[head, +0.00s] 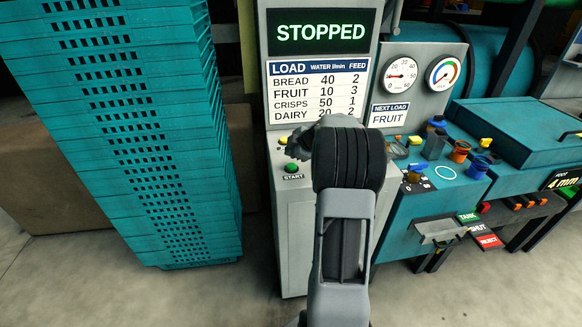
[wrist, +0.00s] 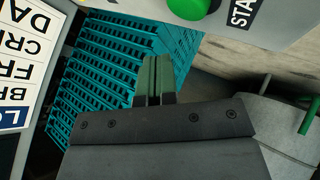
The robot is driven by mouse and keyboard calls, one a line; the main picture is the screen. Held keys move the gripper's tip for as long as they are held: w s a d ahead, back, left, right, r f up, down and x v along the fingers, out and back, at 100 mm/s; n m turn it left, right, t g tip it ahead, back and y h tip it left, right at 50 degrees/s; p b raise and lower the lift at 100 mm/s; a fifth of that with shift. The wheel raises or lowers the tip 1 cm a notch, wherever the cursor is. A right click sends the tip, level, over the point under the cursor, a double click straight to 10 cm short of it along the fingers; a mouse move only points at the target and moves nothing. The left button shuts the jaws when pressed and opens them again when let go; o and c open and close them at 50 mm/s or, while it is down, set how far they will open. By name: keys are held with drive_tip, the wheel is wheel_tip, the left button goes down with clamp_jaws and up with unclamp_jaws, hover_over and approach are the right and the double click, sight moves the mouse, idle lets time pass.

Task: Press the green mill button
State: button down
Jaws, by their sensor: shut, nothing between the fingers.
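The green mill button (head: 292,168) sits on the sloped top of the grey control cabinet, above a START label (head: 292,177). In the wrist view the green button (wrist: 192,6) is at the top edge, partly cut off, with its label to the right. My gripper (wrist: 153,72) is shut and empty, its two green-grey fingers side by side. In the wrist view the fingertips are below and left of the button, apart from it in the picture. In the head view my wrist hides the fingers; it is just right of the button.
A display (head: 320,32) reads STOPPED above a load table (head: 318,92); a NEXT LOAD sign (head: 389,114) reads FRUIT. A yellow button (head: 283,140) is behind the green one. A tall stack of teal crates (head: 125,120) stands left. Teal machinery with knobs (head: 460,150) is right.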

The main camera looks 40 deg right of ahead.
sight(291, 166)
drive_tip(key=shift+f+b, duration=1.15)
drive_tip(key=shift+f, duration=0.05)
drive_tip(key=shift+f+b, duration=0.95)
drive_tip(key=shift+b, duration=1.2)
idle(1.9)
drive_tip(key=shift+r, duration=0.1)
idle(0.3)
drive_tip(key=shift+r, duration=0.85)
drive_tip(key=shift+r, duration=0.15)
drive_tip(key=shift+r+p, duration=0.85)
drive_tip(key=shift+r, duration=1.5)
